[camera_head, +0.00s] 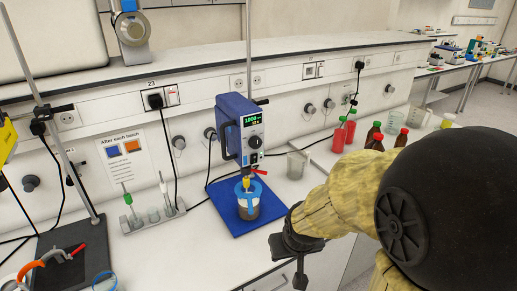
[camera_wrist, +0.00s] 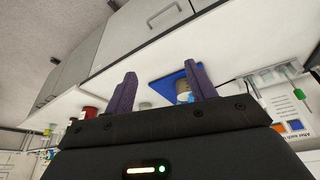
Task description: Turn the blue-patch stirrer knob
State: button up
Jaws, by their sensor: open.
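The blue stirrer (camera_head: 238,128) stands upright over a blue base plate (camera_head: 232,226) in the middle of the head view. Its front panel has a lit green display and a dark round knob (camera_head: 255,142), with another small control below it. The knob's markings and setting are too small to read. A vessel with a blue top (camera_head: 248,203) stands under the stirrer. My gripper (camera_wrist: 162,86) is open and empty, its two purple fingers apart in the wrist view. In the head view it is low and to the right of the stirrer, well away from the knob.
A wall card (camera_head: 124,150) shows a blue and an orange square. A rack of small tools (camera_head: 153,216) stands left of the base plate. A glass beaker (camera_head: 297,164) and red bottles (camera_head: 345,133) stand to the right. Bare bench lies in front of the plate.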

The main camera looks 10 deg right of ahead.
aim_at(257, 145)
jog(key=w+d+r+t+b, duration=0.3)
jog(key=w+t, duration=0.1)
jog(key=w, duration=0.2)
jog(key=w+d+r+t+b, duration=0.2)
jog(key=w+d+t+b, duration=0.1)
jog(key=w+t, duration=0.15)
notch_tip(257, 145, up, 8)
jog(key=w+a+n+t+y+b, duration=0.1)
jog(key=a+n+t+y+b, duration=0.1)
jog(key=y, duration=0.4)
jog(key=shift+a+f+n+t+b, duration=0.15)
jog(key=shift+n+t+b, duration=0.8)
jog(key=shift+t, duration=0.3)
jog(key=p+x, duration=0.3)
jog(key=x, duration=1.4)
jog(key=shift+w+a+f, duration=0.1)
jog(key=shift+w, duration=0.1)
